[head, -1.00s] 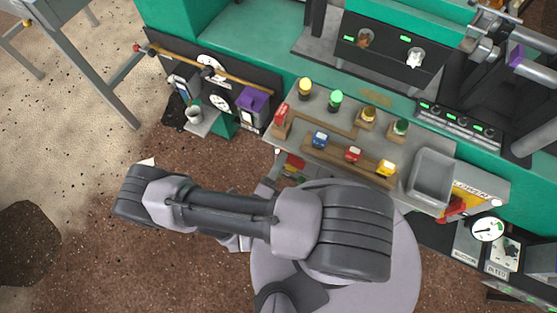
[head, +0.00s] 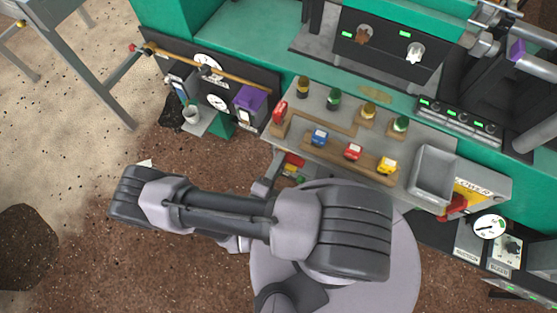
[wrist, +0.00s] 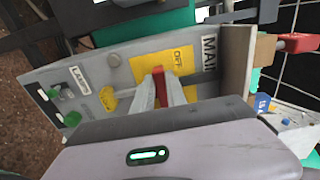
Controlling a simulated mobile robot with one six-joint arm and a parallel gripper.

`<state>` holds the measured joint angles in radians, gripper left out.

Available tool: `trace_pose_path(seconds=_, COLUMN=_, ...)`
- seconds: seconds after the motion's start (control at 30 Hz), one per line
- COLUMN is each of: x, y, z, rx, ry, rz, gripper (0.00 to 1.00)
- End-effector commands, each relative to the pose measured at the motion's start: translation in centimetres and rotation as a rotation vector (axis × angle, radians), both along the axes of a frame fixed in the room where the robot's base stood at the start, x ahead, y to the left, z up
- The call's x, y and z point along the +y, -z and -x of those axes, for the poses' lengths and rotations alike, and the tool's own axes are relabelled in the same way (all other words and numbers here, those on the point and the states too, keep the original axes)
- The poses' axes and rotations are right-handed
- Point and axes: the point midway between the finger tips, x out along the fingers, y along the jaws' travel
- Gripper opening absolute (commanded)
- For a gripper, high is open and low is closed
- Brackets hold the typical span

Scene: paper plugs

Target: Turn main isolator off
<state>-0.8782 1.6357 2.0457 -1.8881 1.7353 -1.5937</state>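The main isolator's red handle (wrist: 159,84) shows in the wrist view, in front of a yellow plate (wrist: 172,65) marked OFF. My gripper (wrist: 160,92) has its two pale fingers on either side of the handle, apparently shut on it. The handle points up towards the OFF lettering. A MAIN label (wrist: 209,53) is beside the plate. In the head view, a red and yellow part (head: 293,164) shows at the end panel under the bench, partly hidden by my arm.
The same panel carries a LAMPS label (wrist: 80,79) and green knobs (wrist: 68,105). Green indicators (head: 464,122) on the machine behind are lit.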

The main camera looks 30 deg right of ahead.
Motion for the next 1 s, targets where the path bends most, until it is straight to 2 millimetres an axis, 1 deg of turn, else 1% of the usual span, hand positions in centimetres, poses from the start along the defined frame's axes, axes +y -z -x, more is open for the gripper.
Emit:
trace_pose_path(seconds=0.03, x=0.0, y=0.1, z=0.0, rx=0.004, ry=0.000, rz=0.000, gripper=0.26)
trace_pose_path(seconds=0.1, x=0.0, y=0.1, z=0.0, rx=0.002, ry=0.000, rz=0.000, gripper=0.38)
trace_pose_path(seconds=0.5, x=0.0, y=0.0, z=0.0, rx=0.000, ry=0.000, rz=0.000, gripper=0.38)
trace_pose_path(seconds=0.6, x=0.5, y=-0.1, z=0.3, rx=0.000, ry=-0.003, rz=0.000, gripper=0.38)
trace_pose_path(seconds=0.67, x=1.4, y=-0.2, z=0.8, rx=-0.001, ry=-0.007, rz=0.001, gripper=0.38)
trace_pose_path(seconds=0.73, x=2.7, y=-0.3, z=1.8, rx=0.000, ry=-0.009, rz=-0.002, gripper=0.38)
trace_pose_path(seconds=1.0, x=10.0, y=-0.2, z=7.1, rx=0.000, ry=-0.009, rz=-0.005, gripper=0.38)
